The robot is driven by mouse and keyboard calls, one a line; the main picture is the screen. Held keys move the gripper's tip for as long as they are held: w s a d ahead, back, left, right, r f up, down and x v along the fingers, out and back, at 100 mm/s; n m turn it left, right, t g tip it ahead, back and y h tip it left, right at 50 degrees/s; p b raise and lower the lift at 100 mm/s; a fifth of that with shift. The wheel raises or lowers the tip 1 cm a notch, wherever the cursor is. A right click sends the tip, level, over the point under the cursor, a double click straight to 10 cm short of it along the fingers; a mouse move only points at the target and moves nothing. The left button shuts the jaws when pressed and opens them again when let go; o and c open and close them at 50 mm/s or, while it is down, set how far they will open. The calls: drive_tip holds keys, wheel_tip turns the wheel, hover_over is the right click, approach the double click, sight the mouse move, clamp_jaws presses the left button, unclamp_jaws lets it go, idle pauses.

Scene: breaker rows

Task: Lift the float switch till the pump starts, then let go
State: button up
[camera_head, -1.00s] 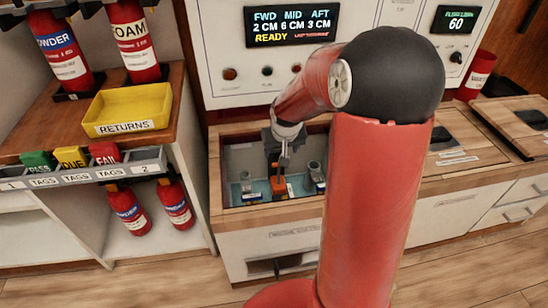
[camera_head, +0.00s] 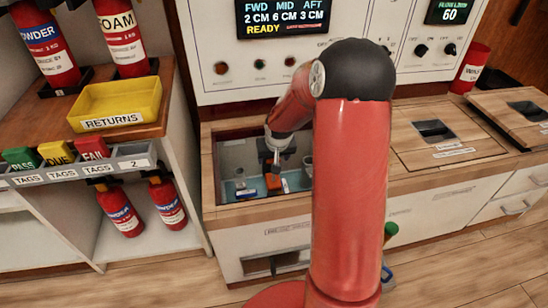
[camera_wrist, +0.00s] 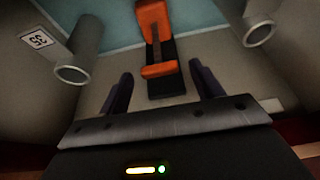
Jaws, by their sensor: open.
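The orange float switch (camera_head: 273,182) sits low in an open well (camera_head: 232,160) in the counter. In the wrist view the orange float switch (camera_wrist: 155,25) shows as an orange piece on a dark arm or bracket, with a second orange part below it. My gripper (camera_head: 272,160) is down in the well above the switch. In the wrist view its two dark fingers (camera_wrist: 162,88) are apart, one on each side of the lower orange part, with nothing held. I cannot tell whether either finger touches it. The display (camera_head: 285,17) reads FWD 2 CM, MID 6 CM, AFT 3 CM, READY.
Two grey pipes (camera_wrist: 78,60) flank the switch inside the well, close to its walls. A yellow returns tray (camera_head: 118,103) and a tag rack (camera_head: 75,172) stand to the left. A red bin (camera_head: 470,70) is at the back right.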

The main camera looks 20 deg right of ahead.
drive_tip(key=shift+c, duration=0.3)
drive_tip(key=c, duration=1.3)
wheel_tip(320, 180, up, 4)
drive_tip(key=p, duration=0.3)
drive_tip(key=shift+f, duration=0.1)
drive_tip(key=shift+c, duration=0.2)
drive_tip(key=o, duration=1.4)
drive_tip(key=p+v, duration=0.1)
drive_tip(key=v, duration=0.6)
drive_tip(key=shift+r+p, duration=0.35)
drive_tip(key=shift+p, duration=0.05)
drive_tip(key=shift+s+a+r, duration=0.1)
drive_tip(key=shift+s, duration=0.1)
